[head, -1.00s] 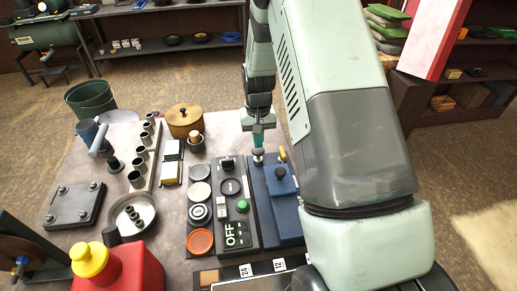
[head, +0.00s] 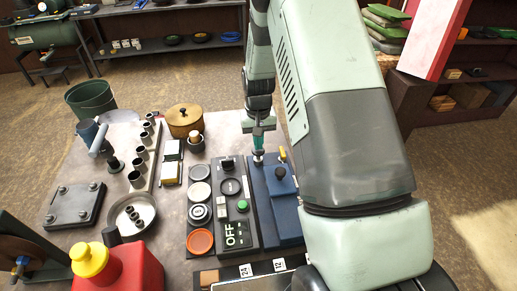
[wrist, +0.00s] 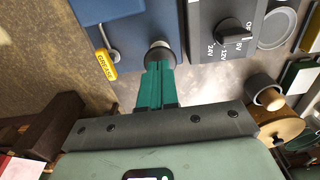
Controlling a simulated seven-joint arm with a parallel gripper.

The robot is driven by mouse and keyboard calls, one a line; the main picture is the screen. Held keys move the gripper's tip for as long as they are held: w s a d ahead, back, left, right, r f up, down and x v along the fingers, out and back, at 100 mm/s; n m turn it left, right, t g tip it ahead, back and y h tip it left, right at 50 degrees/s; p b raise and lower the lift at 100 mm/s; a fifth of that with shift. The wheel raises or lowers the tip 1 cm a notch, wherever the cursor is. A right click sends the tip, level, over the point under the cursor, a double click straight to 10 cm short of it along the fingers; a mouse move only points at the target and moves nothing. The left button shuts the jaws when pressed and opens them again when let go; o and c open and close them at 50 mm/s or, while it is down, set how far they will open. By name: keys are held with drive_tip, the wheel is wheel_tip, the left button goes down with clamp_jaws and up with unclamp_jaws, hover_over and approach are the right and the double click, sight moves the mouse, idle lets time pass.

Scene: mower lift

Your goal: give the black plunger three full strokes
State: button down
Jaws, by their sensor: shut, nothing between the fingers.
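In the head view the plunger (head: 258,158) shows as a small dark and silver post at the box's far left corner. My gripper (head: 258,149) points down over it, with its teal fingers together and nothing between them. In the wrist view the fingertips (wrist: 160,66) meet the plunger top and hide part of it; contact looks likely. The blue box (head: 278,215) has a dark round knob (head: 280,173) on top.
A dark control panel (head: 230,190) with a rotary dial and an OFF display stands just left of the box. A yellow GREASE tag (wrist: 106,64) hangs by a loop at the box. Round dishes, a wooden pot (head: 184,122) and metal cylinders crowd the table further left.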

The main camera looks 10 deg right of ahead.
drive_tip(key=shift+f, duration=1.45)
drive_tip(key=shift+r, duration=2.8)
wheel_tip(320, 180, up, 4)
drive_tip(key=shift+f, duration=3)
drive_tip(key=shift+f, duration=0.1)
